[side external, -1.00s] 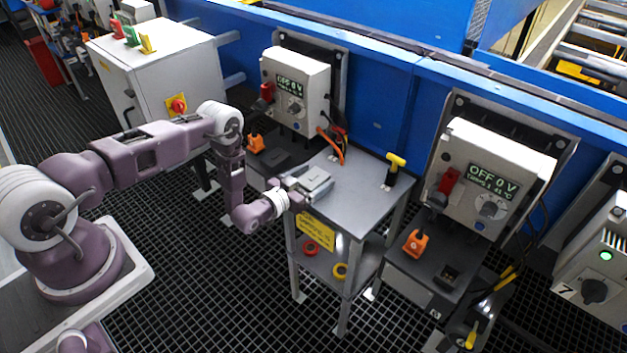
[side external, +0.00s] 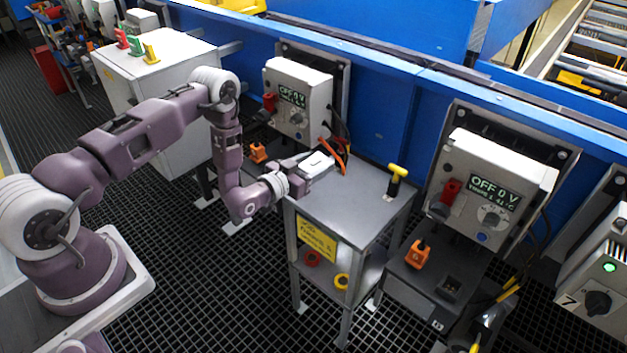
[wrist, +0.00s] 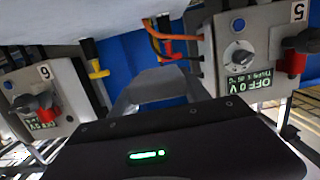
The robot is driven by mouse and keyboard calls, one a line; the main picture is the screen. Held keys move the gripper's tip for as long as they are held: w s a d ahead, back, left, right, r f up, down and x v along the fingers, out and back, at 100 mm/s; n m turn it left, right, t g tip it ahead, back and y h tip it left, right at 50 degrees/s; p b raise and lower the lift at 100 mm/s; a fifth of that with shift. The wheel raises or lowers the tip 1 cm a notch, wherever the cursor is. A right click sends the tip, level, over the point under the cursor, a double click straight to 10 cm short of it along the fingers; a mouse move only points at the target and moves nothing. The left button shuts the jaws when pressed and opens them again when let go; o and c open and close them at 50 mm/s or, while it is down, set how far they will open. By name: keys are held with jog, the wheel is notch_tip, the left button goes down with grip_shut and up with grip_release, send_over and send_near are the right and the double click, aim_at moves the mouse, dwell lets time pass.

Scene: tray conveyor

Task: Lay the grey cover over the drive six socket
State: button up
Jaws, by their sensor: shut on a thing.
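My gripper (side external: 300,170) is shut on a pale grey, flat block, the grey cover (side external: 318,163), above the far left part of the grey metal table.
The table (side external: 350,207) lies between drives five and six, with a yellow-handled tool (side external: 396,178) upright at its right rear. The drive five box (side external: 297,98) and orange cables (side external: 335,155) are close behind the cover. Drive seven (side external: 600,270) is far right.

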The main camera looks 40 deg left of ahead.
notch_tip(320, 180, up, 13)
notch_tip(320, 180, up, 14)
send_over(317, 163)
jog(key=s+d, duration=0.2)
jog(key=s, duration=0.5)
jog(key=shift+a, duration=0.2)
